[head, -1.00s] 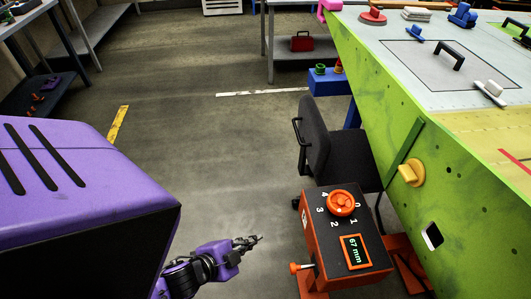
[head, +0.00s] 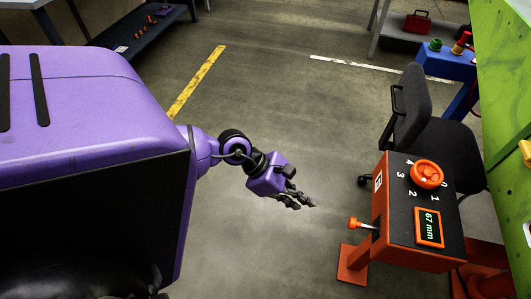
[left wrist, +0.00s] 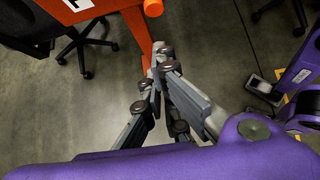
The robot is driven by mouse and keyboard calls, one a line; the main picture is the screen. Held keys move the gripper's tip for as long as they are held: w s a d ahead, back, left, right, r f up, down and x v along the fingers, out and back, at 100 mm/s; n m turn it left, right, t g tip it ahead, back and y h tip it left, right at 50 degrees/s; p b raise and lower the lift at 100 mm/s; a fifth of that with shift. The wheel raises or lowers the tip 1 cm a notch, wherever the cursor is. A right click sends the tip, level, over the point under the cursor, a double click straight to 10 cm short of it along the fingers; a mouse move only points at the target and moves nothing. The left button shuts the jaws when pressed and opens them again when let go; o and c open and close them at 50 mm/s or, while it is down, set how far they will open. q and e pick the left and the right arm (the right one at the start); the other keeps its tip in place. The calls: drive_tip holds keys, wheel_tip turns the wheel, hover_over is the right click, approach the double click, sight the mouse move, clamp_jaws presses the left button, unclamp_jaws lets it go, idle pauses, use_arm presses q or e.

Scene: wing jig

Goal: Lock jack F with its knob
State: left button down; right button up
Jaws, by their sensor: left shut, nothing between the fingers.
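The jack (head: 418,240) is an orange box with a black top, a numbered orange handwheel (head: 427,174) and a display reading 67 mm. A white label plate (head: 378,183) is on its left side; its letter is too small to read. The orange knob (head: 354,223) sticks out from that side on a metal stem. My left gripper (head: 305,203) is shut and empty, left of the knob and apart from it. In the left wrist view the fingers (left wrist: 160,52) point towards the orange jack, with the knob (left wrist: 153,8) at the top edge. My right gripper is not in view.
A black office chair (head: 428,125) stands right behind the jack. The green wing panel (head: 503,70) is at the right edge. A blue stand (head: 445,64) and a shelf with a red toolbox (head: 416,22) are farther back. Grey floor left of the jack is clear.

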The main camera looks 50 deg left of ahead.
sight(352, 223)
use_arm(q)
drive_tip(key=w+d+f, duration=0.5)
drive_tip(key=d, duration=0.3)
drive_tip(key=shift+f, duration=0.25)
drive_tip(key=shift+w, duration=0.15)
drive_tip(key=w+d, duration=0.2)
drive_tip(key=d, duration=0.1)
drive_tip(key=shift+d+r+p, duration=0.1)
drive_tip(key=shift+p, duration=0.25)
